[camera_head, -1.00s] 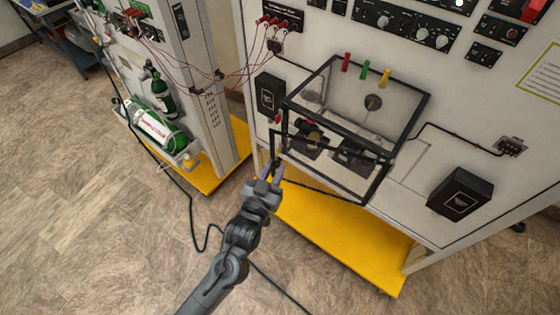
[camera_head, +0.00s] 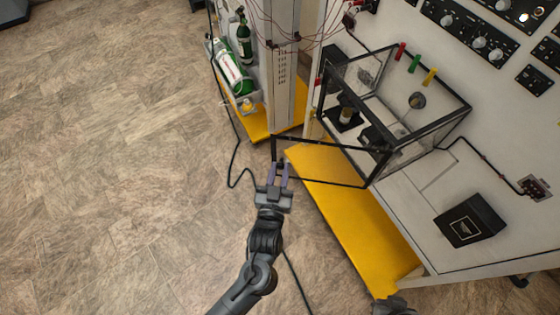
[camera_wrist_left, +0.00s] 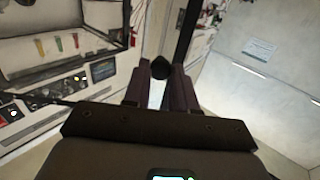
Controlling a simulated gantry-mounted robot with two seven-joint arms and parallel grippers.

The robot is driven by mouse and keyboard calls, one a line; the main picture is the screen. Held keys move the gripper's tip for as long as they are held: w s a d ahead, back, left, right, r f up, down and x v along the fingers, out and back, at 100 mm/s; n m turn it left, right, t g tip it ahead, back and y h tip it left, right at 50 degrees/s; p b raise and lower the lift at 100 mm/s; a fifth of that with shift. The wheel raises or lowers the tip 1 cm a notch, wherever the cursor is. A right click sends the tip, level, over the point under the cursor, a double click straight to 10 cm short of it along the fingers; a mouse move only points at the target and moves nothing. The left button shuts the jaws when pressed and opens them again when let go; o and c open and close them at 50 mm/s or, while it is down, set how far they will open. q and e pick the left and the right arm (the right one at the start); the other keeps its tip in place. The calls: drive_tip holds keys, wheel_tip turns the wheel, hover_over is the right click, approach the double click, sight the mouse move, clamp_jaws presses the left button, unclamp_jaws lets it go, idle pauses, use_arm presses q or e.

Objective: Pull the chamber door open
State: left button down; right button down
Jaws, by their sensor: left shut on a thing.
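The chamber (camera_head: 425,133) is a clear box with a black frame on the white panel. Its door (camera_head: 330,143), a black-framed clear pane, stands swung out from the front, hinged on the right side. My left gripper (camera_head: 280,168) is shut on the black door handle at the door's free left edge. In the left wrist view the dark round end of the handle (camera_wrist_left: 162,67) sits between the two fingers. A grey part of my right arm (camera_head: 393,306) shows at the bottom edge; its jaws cannot be made out.
Inside the chamber are dark fittings (camera_head: 345,113). A yellow base plate (camera_head: 350,215) lies below. A black cable (camera_head: 233,165) runs over the open floor at left.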

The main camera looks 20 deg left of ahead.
use_arm(q)
drive_tip(key=shift+s+d+y, duration=0.2)
drive_tip(key=shift+s+y, duration=0.1)
drive_tip(key=shift+s, duration=0.1)
drive_tip(key=c, duration=0.9)
unclamp_jaws()
drive_tip(key=shift+s, duration=0.15)
drive_tip(key=shift+s+f, duration=0.1)
drive_tip(key=shift+s, duration=0.15)
drive_tip(key=shift+b+v, duration=1.15)
drive_tip(key=shift+v, duration=3.9)
drive_tip(key=shift+c, duration=0.4)
